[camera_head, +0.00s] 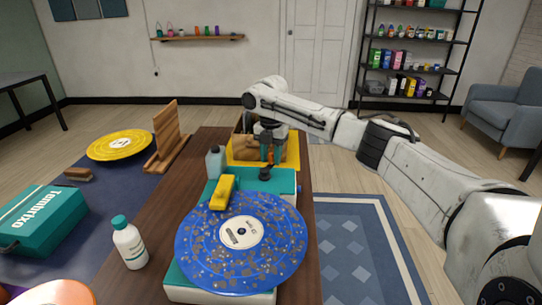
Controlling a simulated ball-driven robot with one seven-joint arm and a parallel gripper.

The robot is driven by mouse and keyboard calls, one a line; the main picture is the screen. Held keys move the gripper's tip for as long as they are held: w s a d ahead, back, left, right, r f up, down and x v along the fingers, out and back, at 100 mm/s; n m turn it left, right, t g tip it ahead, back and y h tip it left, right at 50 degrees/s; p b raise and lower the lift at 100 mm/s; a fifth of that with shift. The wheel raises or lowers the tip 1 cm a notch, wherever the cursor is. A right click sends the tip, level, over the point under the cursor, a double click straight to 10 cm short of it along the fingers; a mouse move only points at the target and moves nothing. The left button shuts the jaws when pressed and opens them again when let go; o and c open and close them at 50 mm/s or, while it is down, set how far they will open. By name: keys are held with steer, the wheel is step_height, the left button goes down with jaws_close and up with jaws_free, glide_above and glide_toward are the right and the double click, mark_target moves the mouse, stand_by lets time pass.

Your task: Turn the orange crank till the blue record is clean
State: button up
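The blue record (285,230) lies flat on a teal and white machine (178,284) on the brown table. Many grey-brown specks cover its blue surface around a white label (240,231). A yellow block (222,192) sits over the record's far left edge. My gripper (269,153) points down at the machine's far end, above a small black part (266,173). A little orange (278,154) shows at its fingertips, perhaps the crank. The fingers are small and partly merge with the things behind, so their opening and any hold are unclear.
Behind my gripper is a yellow tray (292,151) with brown contents. A grey bottle (215,163) stands by the machine; a white bottle (130,247) stands at front left. A wooden rack (168,138), yellow record (120,144), brush (78,174) and teal case (40,225) are left.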

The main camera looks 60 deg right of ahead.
jaws_close()
steer(key=shift+s+p, duration=0.1)
steer(key=shift+p, duration=0.25)
